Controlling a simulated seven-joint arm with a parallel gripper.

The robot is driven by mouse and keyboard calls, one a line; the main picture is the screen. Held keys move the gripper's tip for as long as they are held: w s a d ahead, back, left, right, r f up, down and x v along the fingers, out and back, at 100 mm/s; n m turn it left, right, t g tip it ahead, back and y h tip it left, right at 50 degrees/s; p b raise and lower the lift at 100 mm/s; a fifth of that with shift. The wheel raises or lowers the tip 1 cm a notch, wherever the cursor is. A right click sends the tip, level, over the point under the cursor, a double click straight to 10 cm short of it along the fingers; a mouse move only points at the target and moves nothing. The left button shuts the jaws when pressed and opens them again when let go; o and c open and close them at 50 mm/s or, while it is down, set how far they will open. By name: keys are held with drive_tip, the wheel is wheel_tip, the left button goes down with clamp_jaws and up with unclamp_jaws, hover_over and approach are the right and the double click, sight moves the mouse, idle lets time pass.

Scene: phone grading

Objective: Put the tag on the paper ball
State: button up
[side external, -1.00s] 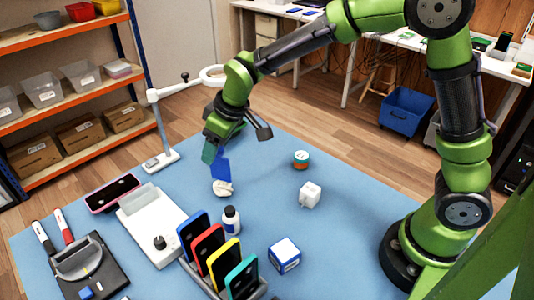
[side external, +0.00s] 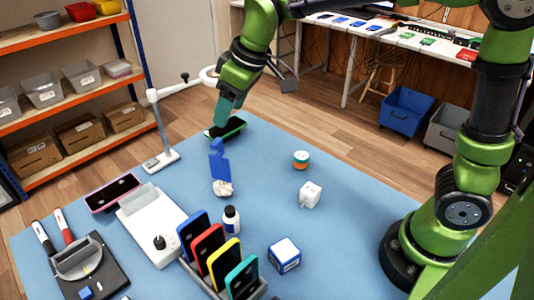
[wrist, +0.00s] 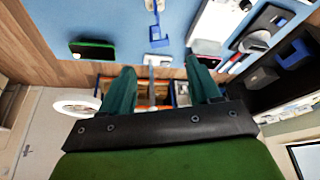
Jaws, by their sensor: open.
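The tag also shows in the wrist view (wrist: 158,42), beyond my fingertips. The exact contact between tag and ball is too small to tell. My gripper (side external: 222,118) is open and empty, above and behind the tag and apart from it. In the wrist view its two teal fingers (wrist: 160,68) are spread wide with nothing between them.
A dark phone with a green edge (side external: 228,128) lies just behind and below my gripper. A white stand with a ring (side external: 156,110) rises to the left.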

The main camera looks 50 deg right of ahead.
drive_tip(key=s+d+m+t, duration=0.1)
drive_tip(key=s+d+m, duration=0.3)
drive_tip(key=s, duration=0.5)
drive_tip(key=s+d+m+t, duration=0.2)
drive_tip(key=s+d+m, duration=0.2)
drive_tip(key=s, duration=0.5)
drive_tip(key=shift+s+d, duration=0.25)
drive_tip(key=shift+d, duration=0.75)
